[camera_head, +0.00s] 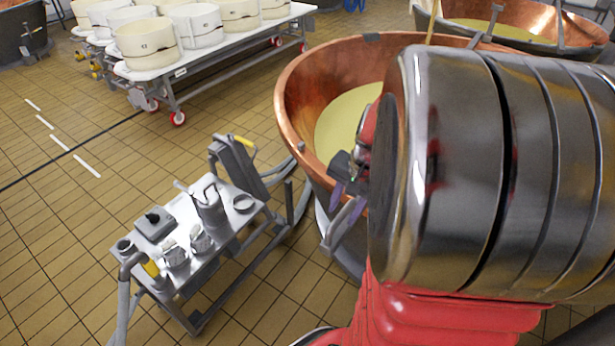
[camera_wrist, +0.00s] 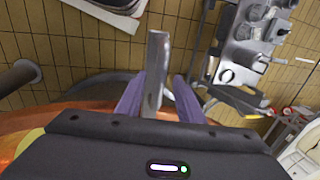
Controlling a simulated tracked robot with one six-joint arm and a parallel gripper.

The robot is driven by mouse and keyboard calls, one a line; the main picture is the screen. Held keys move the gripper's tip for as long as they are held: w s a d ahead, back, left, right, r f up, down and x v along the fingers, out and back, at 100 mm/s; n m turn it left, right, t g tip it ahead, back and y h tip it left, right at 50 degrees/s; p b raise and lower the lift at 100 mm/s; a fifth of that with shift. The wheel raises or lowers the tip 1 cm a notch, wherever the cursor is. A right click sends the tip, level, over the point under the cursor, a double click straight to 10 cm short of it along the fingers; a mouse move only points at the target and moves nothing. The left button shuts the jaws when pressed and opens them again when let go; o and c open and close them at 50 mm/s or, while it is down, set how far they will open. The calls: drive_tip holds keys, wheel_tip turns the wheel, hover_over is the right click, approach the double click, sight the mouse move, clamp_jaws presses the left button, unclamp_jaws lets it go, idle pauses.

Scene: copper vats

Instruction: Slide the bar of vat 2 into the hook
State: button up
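A copper vat (camera_head: 296,100) with pale yellow liquid stands in the middle of the head view, partly hidden by my arm; no vat number is readable. Its copper rim (camera_wrist: 40,124) also shows in the wrist view. My gripper (camera_head: 347,190) is beside the vat's near outer wall, with purple fingers pointing down. A flat grey metal bar (camera_head: 343,226) is at the fingers. In the wrist view the bar (camera_wrist: 156,65) passes between the parted fingers of my gripper (camera_wrist: 160,82), close to the left one, with a gap at the right. I cannot make out the hook.
A steel cart (camera_head: 200,262) with tools and cups stands left of the vat, with a hose between them. A white table (camera_head: 222,47) with round moulds is behind at upper left. Another copper vat (camera_head: 575,22) is at upper right.

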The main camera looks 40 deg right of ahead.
drive_tip(key=shift+f, duration=0.35)
drive_tip(key=shift+c, duration=0.2)
clamp_jaws()
